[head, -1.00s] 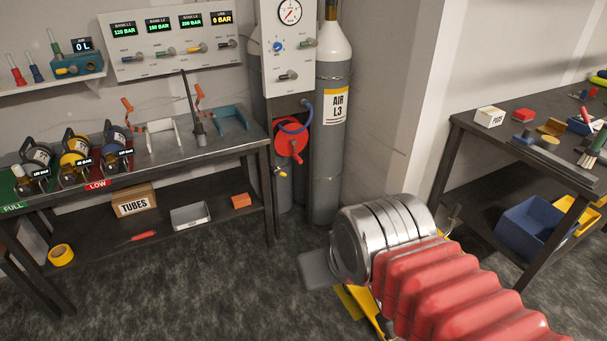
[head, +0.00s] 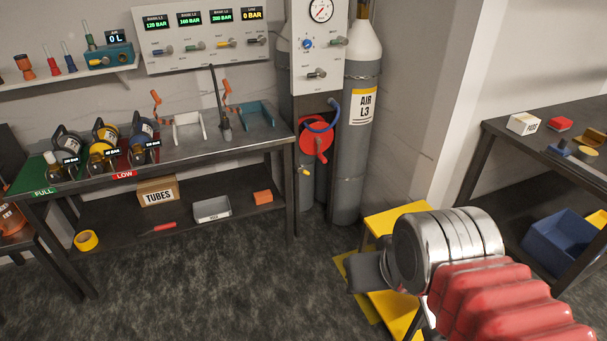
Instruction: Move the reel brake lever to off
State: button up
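The brake lever's position is too small to make out. My arm reaches in from the lower right, in a red ribbed sleeve with a silver joint. A dark grey block at its far end may be my gripper (head: 368,272); its fingers cannot be made out. It is well short of the reel.
The left bench (head: 215,155) holds several small cylinders, clamps and an upright dark lever. Its shelf has a TUBES box (head: 157,191) and a grey bin (head: 212,209). A yellow stand (head: 398,215) is beside my arm. The right bench (head: 500,128) has a blue bin below. The middle floor is clear.

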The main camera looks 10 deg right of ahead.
aim_at(297, 166)
jog(key=u, duration=0.65)
jog(key=i, duration=1.15)
jog(key=u, duration=0.5)
jog(key=i, duration=1.5)
jog(key=z, duration=0.65)
jog(key=i, duration=0.4)
jog(key=z, duration=0.2)
